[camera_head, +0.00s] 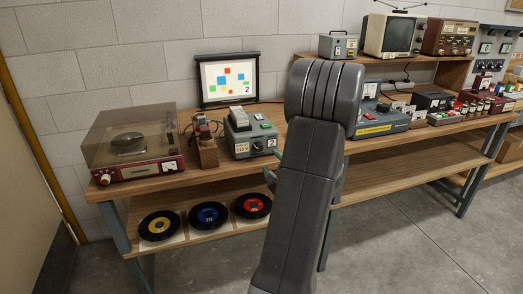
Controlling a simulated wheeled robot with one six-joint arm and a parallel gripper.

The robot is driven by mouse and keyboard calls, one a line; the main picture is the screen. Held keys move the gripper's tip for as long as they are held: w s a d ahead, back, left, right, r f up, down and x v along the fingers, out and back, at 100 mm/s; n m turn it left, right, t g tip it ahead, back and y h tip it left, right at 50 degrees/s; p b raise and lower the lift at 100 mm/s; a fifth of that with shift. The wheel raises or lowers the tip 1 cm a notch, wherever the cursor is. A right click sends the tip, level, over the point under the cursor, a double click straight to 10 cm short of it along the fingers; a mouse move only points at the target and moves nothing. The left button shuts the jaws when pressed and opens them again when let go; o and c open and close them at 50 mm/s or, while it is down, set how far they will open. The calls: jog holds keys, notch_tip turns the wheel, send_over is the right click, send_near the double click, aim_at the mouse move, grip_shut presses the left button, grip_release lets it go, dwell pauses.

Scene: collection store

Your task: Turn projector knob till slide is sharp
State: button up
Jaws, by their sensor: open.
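The grey slide projector (238,126) stands on the wooden bench, with a white label and a "2" tag on its front. A small dark knob (257,146) shows between these labels. The screen (228,80) behind it shows coloured squares and a readable "2"; at this size I cannot tell how sharp the edges are. My arm covers the middle of the view and hides much of my gripper. The finger parts of my gripper (272,165) show at the arm's left edge, just right of and below the projector's front. They are open, and I see nothing between them.
A record player (135,147) with a tinted lid stands at the left. A small wooden-based device (207,150) stands close left of the projector. Several records lie on the lower shelf (225,229). A blue-grey device (380,121) and other equipment fill the bench to the right.

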aim_at(260, 149)
jog(key=p+x, duration=0.1)
jog(key=x, duration=0.8)
jog(key=c, duration=0.9)
jog(key=shift+f, duration=0.1)
jog(key=shift+c, duration=0.3)
